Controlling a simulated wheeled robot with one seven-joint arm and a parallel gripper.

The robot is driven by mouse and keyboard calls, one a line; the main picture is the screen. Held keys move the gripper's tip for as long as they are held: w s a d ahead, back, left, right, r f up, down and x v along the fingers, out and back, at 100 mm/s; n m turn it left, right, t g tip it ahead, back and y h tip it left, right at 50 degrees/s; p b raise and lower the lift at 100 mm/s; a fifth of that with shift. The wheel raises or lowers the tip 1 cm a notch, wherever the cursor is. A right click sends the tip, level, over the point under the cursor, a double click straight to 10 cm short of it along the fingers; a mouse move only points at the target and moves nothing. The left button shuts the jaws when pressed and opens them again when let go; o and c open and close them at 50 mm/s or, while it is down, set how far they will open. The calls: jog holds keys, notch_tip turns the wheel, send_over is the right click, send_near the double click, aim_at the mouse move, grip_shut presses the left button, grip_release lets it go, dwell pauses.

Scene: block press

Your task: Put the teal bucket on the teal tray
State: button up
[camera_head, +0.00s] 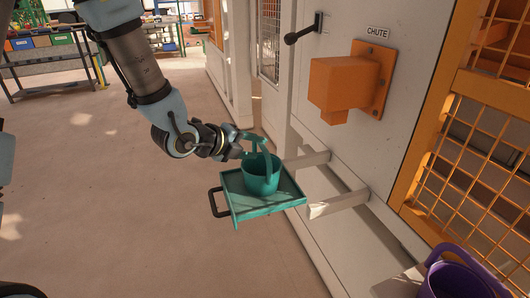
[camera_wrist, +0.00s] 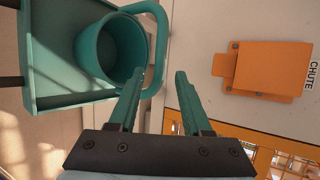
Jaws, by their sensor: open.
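The teal bucket (camera_head: 259,180) stands upright on the teal tray (camera_head: 236,206), inside its rim. Its handle stands up above it in the head view. In the wrist view the bucket (camera_wrist: 102,55) shows from above in the tray (camera_wrist: 32,60), with its handle (camera_wrist: 161,45) at its right side. My gripper (camera_wrist: 154,78) is open, with its two teal fingers apart and nothing held between them. In the head view my gripper (camera_head: 248,146) is beside the upper handle; whether it touches the handle I cannot tell.
Two pale beams (camera_head: 340,204) stick out from the wall by the tray. An orange chute (camera_head: 341,84) and a black lever (camera_head: 303,30) are on the wall. A purple bucket (camera_head: 462,280) is at lower right.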

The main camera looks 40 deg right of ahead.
jog(key=shift+v, duration=2.35)
jog(key=w+a+f+n+t+y, duration=0.1)
jog(key=w+a+n+t+y, duration=0.15)
jog(key=w+a+n, duration=0.55)
jog(key=w+a+n+t+y, duration=0.2)
jog(key=w+a+n+y, duration=0.25)
jog(key=a+n, duration=0.4)
jog(key=s+a+n+g+y, duration=0.2)
jog(key=s+a+n, duration=0.1)
jog(key=a+n, duration=0.7)
jog(key=s+a+n+g+y, duration=0.2)
jog(key=s+a+n, duration=0.1)
jog(key=a+n, duration=0.7)
jog(key=a, duration=0.4)
jog(key=shift+s+r+y, duration=0.2)
jog(key=shift+r+y, duration=0.1)
jog(key=shift+r, duration=0.05)
jog(key=shift+w, duration=0.1)
